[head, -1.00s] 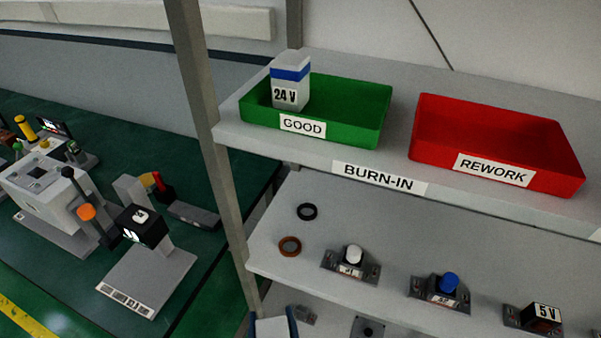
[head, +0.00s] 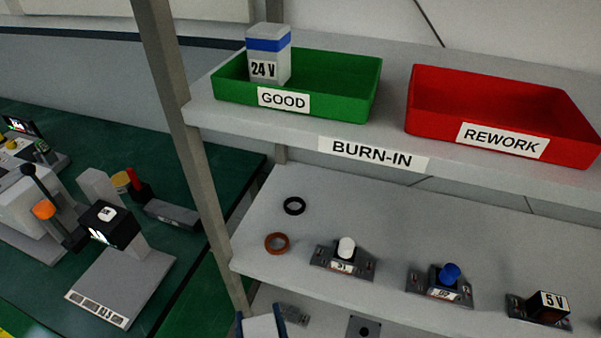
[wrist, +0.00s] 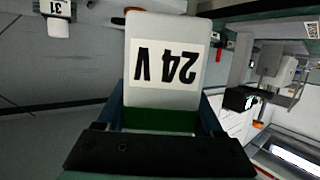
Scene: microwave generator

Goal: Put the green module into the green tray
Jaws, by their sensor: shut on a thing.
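My gripper (wrist: 163,112) is shut on a pale module (wrist: 165,60) with a "24 V" label and a green band, which shows upside down in the wrist view. In the head view, my gripper (head: 261,320) is at the bottom edge, with the pale module (head: 262,328) between its blue fingers and mostly cut off. The green tray (head: 345,98), labelled GOOD, is on the top shelf, above and apart from my gripper. A blue-banded "24 V" module (head: 270,52) stands upright at the tray's left end; the tray's middle and right are empty.
A red REWORK tray (head: 490,110) stands right of the green one. A grey shelf post (head: 170,110) rises at the left. The shelf (head: 400,225) below holds two rings and several sockets with modules. A green bench (head: 230,180) with devices lies left.

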